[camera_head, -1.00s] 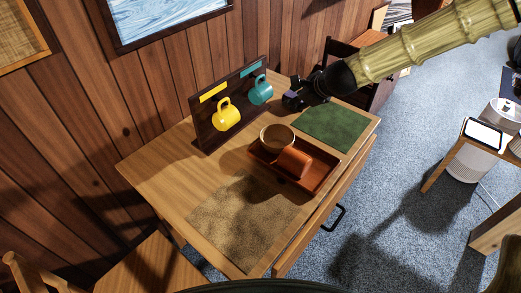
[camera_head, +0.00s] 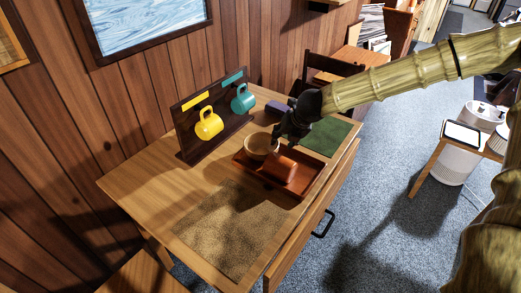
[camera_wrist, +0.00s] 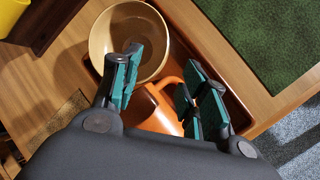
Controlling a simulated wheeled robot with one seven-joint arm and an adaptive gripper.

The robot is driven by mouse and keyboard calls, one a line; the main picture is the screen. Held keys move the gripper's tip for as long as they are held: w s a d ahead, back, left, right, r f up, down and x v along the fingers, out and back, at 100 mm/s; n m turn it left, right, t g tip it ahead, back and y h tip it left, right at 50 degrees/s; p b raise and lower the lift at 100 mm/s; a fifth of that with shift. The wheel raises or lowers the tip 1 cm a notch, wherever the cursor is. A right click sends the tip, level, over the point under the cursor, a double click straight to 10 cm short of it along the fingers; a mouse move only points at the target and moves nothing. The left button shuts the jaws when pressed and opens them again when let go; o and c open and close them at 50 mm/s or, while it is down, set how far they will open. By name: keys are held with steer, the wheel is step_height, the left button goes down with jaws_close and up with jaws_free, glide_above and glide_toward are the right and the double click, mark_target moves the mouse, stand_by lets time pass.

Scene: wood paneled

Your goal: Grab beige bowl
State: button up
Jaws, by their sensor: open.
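The beige bowl (camera_head: 259,147) sits at the back left end of a reddish-brown tray (camera_head: 309,187) on the wooden table, its open side up. An orange mug (camera_head: 282,166) stands beside it in the tray. My gripper (camera_head: 288,132) is above the tray, close to the bowl. In the wrist view my gripper (camera_wrist: 160,85) is open, with teal finger pads apart and nothing between them held. I cannot tell whether any finger touches the bowl.
A green mat (camera_head: 327,136) lies to the right, a tan mat (camera_head: 228,228) at the front. The table's left part is clear.

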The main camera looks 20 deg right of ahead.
mark_target(277, 145)
steer(key=shift+p+x, duration=0.4)
steer(key=shift+x, duration=3.65)
steer(key=shift+w+a+r, duration=0.1)
jaws_close()
